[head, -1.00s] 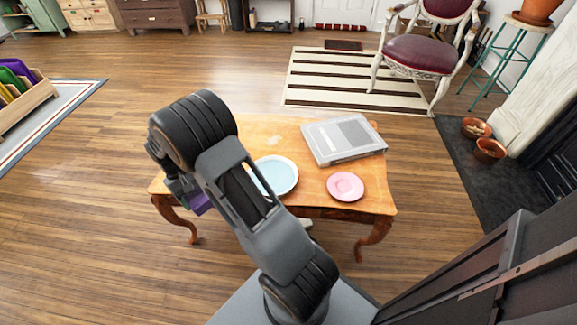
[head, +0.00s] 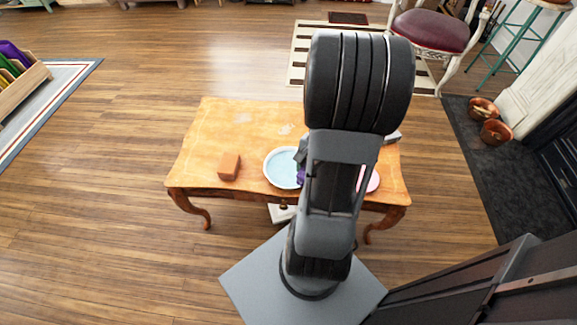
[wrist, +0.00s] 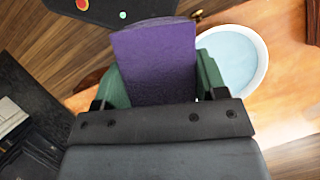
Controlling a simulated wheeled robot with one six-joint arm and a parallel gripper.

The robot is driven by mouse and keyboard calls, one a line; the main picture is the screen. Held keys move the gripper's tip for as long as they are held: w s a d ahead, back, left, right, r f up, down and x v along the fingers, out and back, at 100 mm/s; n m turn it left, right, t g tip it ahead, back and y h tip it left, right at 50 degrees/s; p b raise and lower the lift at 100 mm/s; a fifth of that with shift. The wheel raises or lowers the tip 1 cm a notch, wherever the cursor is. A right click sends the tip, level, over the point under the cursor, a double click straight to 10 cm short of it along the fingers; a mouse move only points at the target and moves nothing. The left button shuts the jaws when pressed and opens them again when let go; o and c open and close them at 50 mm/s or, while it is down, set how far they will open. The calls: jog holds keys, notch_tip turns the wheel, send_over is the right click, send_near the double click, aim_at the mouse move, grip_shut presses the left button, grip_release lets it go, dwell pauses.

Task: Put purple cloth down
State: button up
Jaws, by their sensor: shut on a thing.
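The purple cloth (wrist: 155,55) looks like a flat folded piece in the wrist view. My gripper (wrist: 155,88) is shut on it, with a green finger on each side. In the head view only a small purple bit of the cloth (head: 300,178) shows beside my arm, at the right edge of the light blue plate (head: 278,168). My arm hides most of the gripper there. In the wrist view the plate (wrist: 235,60) lies right of the cloth. I cannot tell how high the cloth is above the wooden table (head: 235,120).
A brown block (head: 229,166) sits on the table's left part. A pink plate (head: 373,182) and a grey book (head: 393,138) are mostly hidden behind my arm on the right. The table's back left is clear. A red-seated chair (head: 432,30) stands beyond.

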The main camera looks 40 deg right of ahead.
jog(key=shift+s+f+m, duration=0.1)
jog(key=shift+m, duration=0.2)
jog(key=w+d+f+b, duration=0.1)
jog(key=w+f+b, duration=0.25)
jog(key=w, duration=0.35)
jog(key=b, duration=0.1)
send_over(287, 171)
jog(key=d, duration=0.1)
jog(key=f, duration=0.5)
jog(key=shift+s, duration=0.25)
jog(key=shift+w+d+f+b, duration=0.1)
jog(key=shift+w+f+b, duration=0.2)
jog(key=shift+f+b, duration=0.1)
jog(key=shift+w+f+b, duration=0.15)
jog(key=shift+f+b, duration=0.65)
jog(key=shift+f, duration=0.85)
jog(key=shift+f, duration=0.15)
jog(key=o, duration=0.8)
jog(key=shift+o, duration=0.2)
